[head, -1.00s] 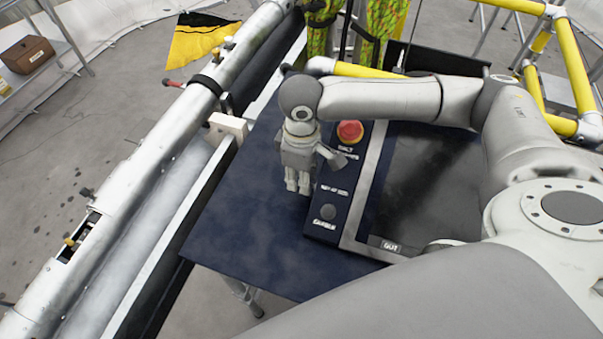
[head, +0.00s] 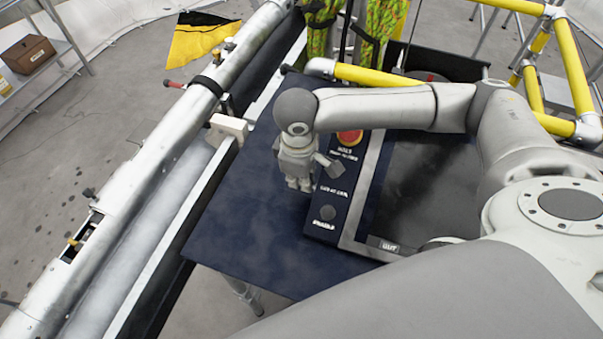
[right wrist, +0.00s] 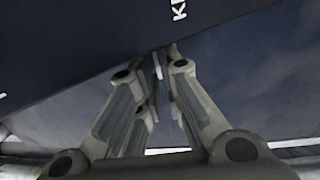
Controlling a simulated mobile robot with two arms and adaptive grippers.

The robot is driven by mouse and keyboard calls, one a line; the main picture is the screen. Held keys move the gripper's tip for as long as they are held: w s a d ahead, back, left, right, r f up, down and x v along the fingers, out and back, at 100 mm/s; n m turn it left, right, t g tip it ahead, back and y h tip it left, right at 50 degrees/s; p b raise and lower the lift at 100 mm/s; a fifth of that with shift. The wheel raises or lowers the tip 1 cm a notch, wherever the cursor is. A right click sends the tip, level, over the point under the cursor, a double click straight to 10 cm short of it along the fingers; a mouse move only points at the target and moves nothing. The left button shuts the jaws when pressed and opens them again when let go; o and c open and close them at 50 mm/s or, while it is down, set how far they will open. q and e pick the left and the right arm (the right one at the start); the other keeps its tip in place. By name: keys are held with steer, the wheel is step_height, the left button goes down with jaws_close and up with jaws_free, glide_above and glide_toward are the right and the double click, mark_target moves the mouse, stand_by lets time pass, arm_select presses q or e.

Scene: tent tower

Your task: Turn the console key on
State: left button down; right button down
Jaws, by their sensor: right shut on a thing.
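The console (head: 326,222) is a dark blue panel with white lettering on a blue table. My right gripper (head: 300,186) points down at the console's left edge. In the right wrist view, its fingers (right wrist: 155,62) close together on a thin pale piece (right wrist: 158,70), which looks like the key. The key is mostly hidden by the fingers, and its angle cannot be told. Part of a white label (right wrist: 179,9), starting with K, shows beside the fingertips. My left gripper is out of view.
A round dark button (head: 327,213) is near the front. A dark screen (head: 415,190) lies to the right. Yellow rails (head: 375,76) and a large metal tube (head: 150,165) border the table.

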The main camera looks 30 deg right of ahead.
mark_target(298, 200)
steer(key=shift+s+a+r+t+h+p, duration=0.2)
steer(key=shift+t+h+p, duration=0.3)
steer(key=shift+p, duration=0.25)
steer(key=shift+s+a+f+t+h+p, duration=0.1)
steer(key=shift+t+h+p, duration=0.35)
steer(key=shift+h+p, duration=0.1)
steer(key=shift+s+a+f+t+h+p, duration=0.1)
steer(key=shift+t+h+p, duration=0.35)
steer(key=shift+p, duration=0.1)
steer(key=t+h+p, duration=0.2)
steer(key=h, duration=0.1)
steer(key=shift+s+a+f+t+p, duration=0.15)
steer(key=shift+f+t+p, duration=0.15)
steer(key=shift+t+p, duration=0.1)
steer(key=shift+s+f+h, duration=0.15)
steer(key=shift+f+h, duration=0.05)
steer(key=shift+h, duration=0.2)
steer(key=shift+a+t+h+p, duration=0.1)
steer(key=shift+t+h+p, duration=0.3)
steer(key=shift+t+p, duration=0.15)
steer(key=shift+f+t+h, duration=0.15)
steer(key=shift+t+h, duration=0.3)
steer(key=shift+h, duration=0.05)
steer(key=shift+a+f+t+h, duration=0.1)
steer(key=shift+f+t+h, duration=0.1)
steer(key=shift+t+h, duration=0.25)
steer(key=shift+f+t+h+b, duration=0.2)
steer(key=shift+t+h+b, duration=0.1)
steer(key=shift+t+h, duration=0.65)
